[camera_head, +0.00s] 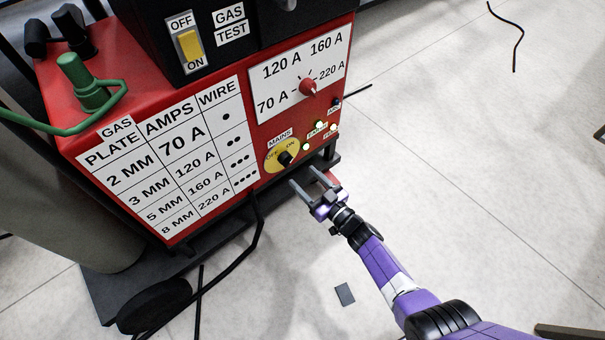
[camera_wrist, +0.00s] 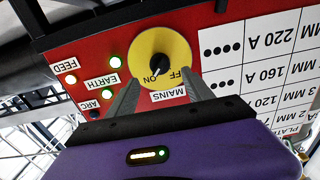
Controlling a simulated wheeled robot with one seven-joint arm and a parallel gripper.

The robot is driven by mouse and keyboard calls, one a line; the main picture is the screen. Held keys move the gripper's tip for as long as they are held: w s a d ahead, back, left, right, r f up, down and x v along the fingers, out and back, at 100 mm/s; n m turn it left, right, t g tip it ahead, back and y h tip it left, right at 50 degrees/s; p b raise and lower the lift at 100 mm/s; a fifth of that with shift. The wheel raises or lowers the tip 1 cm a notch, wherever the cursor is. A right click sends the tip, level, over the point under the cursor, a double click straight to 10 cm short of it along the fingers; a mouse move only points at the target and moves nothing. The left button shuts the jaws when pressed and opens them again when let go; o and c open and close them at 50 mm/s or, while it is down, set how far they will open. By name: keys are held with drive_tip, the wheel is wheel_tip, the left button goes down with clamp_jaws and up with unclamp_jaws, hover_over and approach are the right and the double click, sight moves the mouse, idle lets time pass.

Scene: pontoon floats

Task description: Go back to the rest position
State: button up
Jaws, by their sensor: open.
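My gripper (camera_head: 306,177) is open and empty, in front of the lower right of the red welding machine's front panel (camera_head: 262,130). Its two grey fingers point at the yellow mains disc (camera_head: 272,163) with its black knob. In the wrist view, upside down, the fingers (camera_wrist: 163,88) stand either side of the lower part of the mains disc (camera_wrist: 143,45), with nothing between them. The knob's white mark appears to point toward ON. I cannot tell whether the fingertips touch the panel. My purple arm reaches in from the lower right.
Lit indicator lamps (camera_head: 319,125) sit right of the mains disc. A red current dial (camera_head: 308,86) is above. A grey cylinder (camera_head: 60,215) and black cables (camera_head: 255,225) are left. A small grey plate (camera_head: 345,294) lies on the floor. Floor at right is mostly clear.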

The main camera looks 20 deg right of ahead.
idle(0.4)
wheel_tip(320, 180, up, 6)
drive_tip(key=d+t+h, duration=0.2)
drive_tip(key=d+h, duration=0.1)
drive_tip(key=s+a+r+m+g+h, duration=0.15)
drive_tip(key=s+r, duration=0.55)
drive_tip(key=s, duration=0.7)
drive_tip(key=s+a+r+g, duration=0.2)
drive_tip(key=s+r, duration=0.4)
drive_tip(key=s, duration=0.8)
drive_tip(key=s+a+r+m+g, duration=0.15)
drive_tip(key=s+r, duration=0.55)
drive_tip(key=s, duration=0.7)
wheel_tip(320, 180, up, 24)
drive_tip(key=p, duration=2.4)
drive_tip(key=shift+w+a, duration=0.2)
